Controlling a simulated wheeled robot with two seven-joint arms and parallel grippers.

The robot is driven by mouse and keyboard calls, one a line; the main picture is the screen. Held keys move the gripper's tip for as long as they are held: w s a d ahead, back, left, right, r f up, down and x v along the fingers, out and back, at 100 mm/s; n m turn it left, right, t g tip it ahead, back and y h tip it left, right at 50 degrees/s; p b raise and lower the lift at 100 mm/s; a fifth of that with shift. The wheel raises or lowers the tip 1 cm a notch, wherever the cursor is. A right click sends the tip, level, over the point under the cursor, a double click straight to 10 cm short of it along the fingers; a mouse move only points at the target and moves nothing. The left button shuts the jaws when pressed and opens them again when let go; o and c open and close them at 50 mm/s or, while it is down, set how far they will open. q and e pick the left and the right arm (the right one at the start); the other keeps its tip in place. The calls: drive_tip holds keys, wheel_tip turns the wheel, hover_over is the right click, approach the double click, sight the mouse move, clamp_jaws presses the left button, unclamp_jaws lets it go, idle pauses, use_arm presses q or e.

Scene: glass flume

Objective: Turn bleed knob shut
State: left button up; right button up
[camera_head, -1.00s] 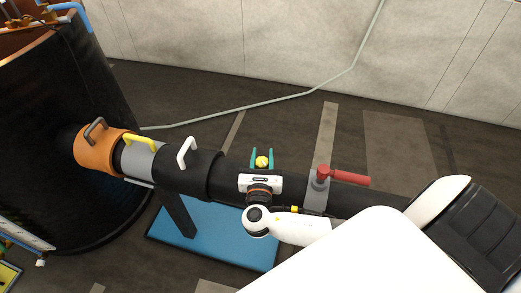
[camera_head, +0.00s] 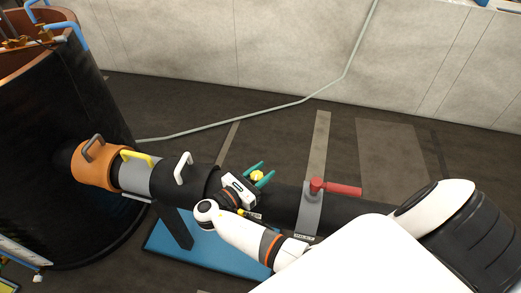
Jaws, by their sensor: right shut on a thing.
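The yellow bleed knob (camera_head: 257,177) sits at the pipe, just past the front of my right gripper. My right gripper (camera_head: 258,174) has teal fingers, one on each side of the knob, and is shut on it. The gripper is turned at an angle, its fingers pointing up and to the right in the picture. The knob's base is hidden behind the gripper's white body. The black pipe (camera_head: 282,198) runs from the tank to the lower right. My left gripper is not in view.
A red lever valve (camera_head: 335,187) stands on the pipe right of the gripper. Grey (camera_head: 92,149), yellow (camera_head: 136,154) and white (camera_head: 183,167) handles stand along the pipe at left. A large dark tank (camera_head: 60,130) is at far left. A blue mat (camera_head: 215,262) lies below.

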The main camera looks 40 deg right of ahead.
drive_tip(key=shift+m+g, duration=0.3)
drive_tip(key=shift+g, duration=0.1)
drive_tip(key=o, duration=1)
